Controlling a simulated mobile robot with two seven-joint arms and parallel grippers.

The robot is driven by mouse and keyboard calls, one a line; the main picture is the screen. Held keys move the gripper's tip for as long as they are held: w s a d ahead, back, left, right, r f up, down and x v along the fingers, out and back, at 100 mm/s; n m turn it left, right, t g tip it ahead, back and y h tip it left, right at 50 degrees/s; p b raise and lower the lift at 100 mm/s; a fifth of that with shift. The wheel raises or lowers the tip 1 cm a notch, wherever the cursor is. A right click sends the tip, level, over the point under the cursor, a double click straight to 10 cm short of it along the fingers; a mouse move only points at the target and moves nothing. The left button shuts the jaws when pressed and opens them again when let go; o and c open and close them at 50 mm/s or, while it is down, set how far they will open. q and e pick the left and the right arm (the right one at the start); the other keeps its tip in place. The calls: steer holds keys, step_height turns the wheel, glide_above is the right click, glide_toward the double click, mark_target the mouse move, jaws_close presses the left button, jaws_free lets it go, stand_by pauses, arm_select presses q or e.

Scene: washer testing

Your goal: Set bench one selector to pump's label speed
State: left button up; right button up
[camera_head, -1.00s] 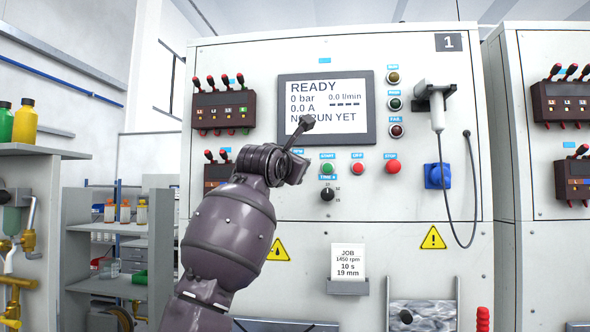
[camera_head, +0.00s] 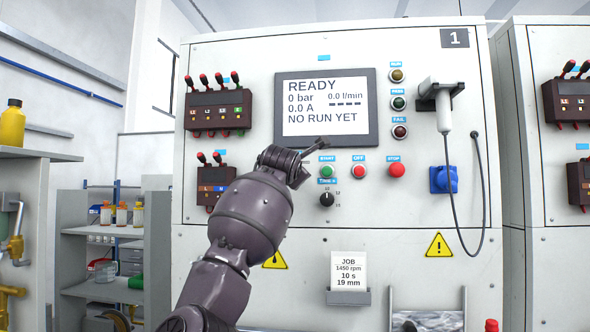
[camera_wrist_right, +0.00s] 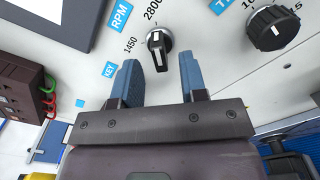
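In the right wrist view, bench one's RPM selector (camera_wrist_right: 158,48) is a black knob with a white pointer line. It has marks 1450 and 2800, and the line appears to point toward 2800. My right gripper (camera_wrist_right: 162,82) is open and empty, its two blue fingers apart just short of the knob, one on either side. In the head view my right arm hides the selector and the fingers cannot be made out. The bench's job card (camera_head: 348,270) reads 1450 rpm, 10 s, 19 mm. No pump label is legible. My left gripper is out of view.
The screen (camera_head: 326,108) reads READY and NO RUN YET. A timer knob (camera_head: 327,199) and green START (camera_head: 327,171), red OFF (camera_head: 359,171) and STOP (camera_head: 396,170) buttons sit near the arm. A handheld probe (camera_head: 443,108) hangs at right with a looping cable.

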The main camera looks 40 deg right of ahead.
steer(key=shift+x, duration=1.4)
jaws_close()
